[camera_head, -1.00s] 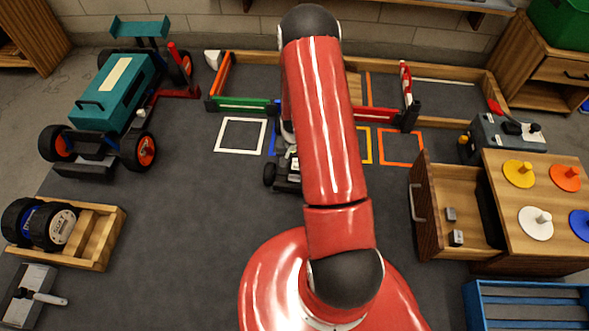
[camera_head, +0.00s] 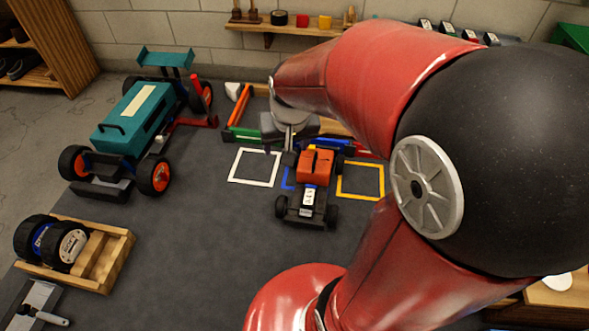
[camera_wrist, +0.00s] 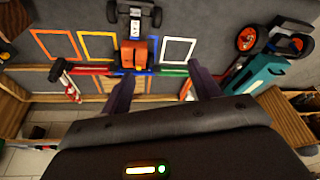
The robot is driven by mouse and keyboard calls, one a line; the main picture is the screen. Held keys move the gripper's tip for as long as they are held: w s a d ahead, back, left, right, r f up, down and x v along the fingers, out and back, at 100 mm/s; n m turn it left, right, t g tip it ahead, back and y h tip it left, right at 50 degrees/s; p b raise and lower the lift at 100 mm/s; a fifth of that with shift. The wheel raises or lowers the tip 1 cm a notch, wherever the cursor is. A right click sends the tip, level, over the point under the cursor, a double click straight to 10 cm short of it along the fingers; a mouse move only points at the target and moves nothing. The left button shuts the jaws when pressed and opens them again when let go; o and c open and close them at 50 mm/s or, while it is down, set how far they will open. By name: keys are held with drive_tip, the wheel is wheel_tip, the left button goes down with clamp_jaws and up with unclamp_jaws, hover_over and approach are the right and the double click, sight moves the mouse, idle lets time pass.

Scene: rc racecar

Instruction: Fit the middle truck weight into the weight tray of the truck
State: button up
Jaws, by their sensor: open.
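The truck (camera_head: 318,214) is a small dark vehicle with black wheels and an orange body part (camera_head: 316,167). It stands on the grey mat near the coloured squares. A small pale piece with dark marks (camera_head: 308,196) lies on its near end; I cannot tell whether it is a weight. The truck also shows at the top of the wrist view (camera_wrist: 136,22). My gripper (camera_wrist: 161,86) is open, with nothing visible between its fingers, above the area behind the truck's orange end. I cannot identify the middle weight; my arm hides the right side of the head view.
A teal racecar (camera_head: 133,118) stands at the left. A wooden wheel crate (camera_head: 105,262) is below it. A low fence with green (camera_head: 243,134) and orange boards stands behind the truck. A wall shelf (camera_head: 285,31) holds small blocks. The mat between crate and truck is clear.

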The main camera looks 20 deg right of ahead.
drive_tip(key=s+a+r+n+t, duration=0.1)
drive_tip(key=s+a+r, duration=0.1)
drive_tip(key=s+r, duration=0.2)
drive_tip(key=s+a+r+n+t, duration=0.1)
drive_tip(key=s+a+r, duration=0.1)
drive_tip(key=s, duration=0.7)
drive_tip(key=shift+s+r+n, duration=0.15)
drive_tip(key=shift+r+n, duration=0.15)
drive_tip(key=shift+r, duration=0.55)
drive_tip(key=shift+a, duration=0.1)
